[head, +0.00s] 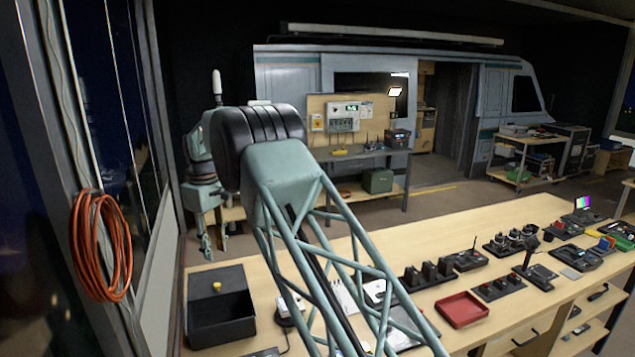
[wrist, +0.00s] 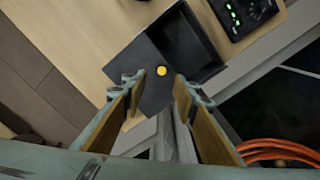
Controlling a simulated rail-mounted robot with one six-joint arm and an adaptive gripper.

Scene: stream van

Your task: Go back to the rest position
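My gripper (head: 212,243) hangs at the left in the head view, pointing down, beyond the far left end of the long wooden bench (head: 440,248). In the wrist view its two wood-toned fingers (wrist: 158,92) stand wide apart with nothing between them. A black box (head: 221,325) with a yellow knob (head: 217,287) on its flat part sits on the bench's left end. In the wrist view the black box (wrist: 205,45) and the yellow knob (wrist: 161,71) show below and beyond the fingertips, apart from them. No marker of a rest position shows.
A coiled orange cable (head: 100,245) hangs on the left wall. Switch boxes, a red tray (head: 462,309) and a joystick (head: 531,250) stand along the bench. A workbench with a panel (head: 341,118) and a van stand behind.

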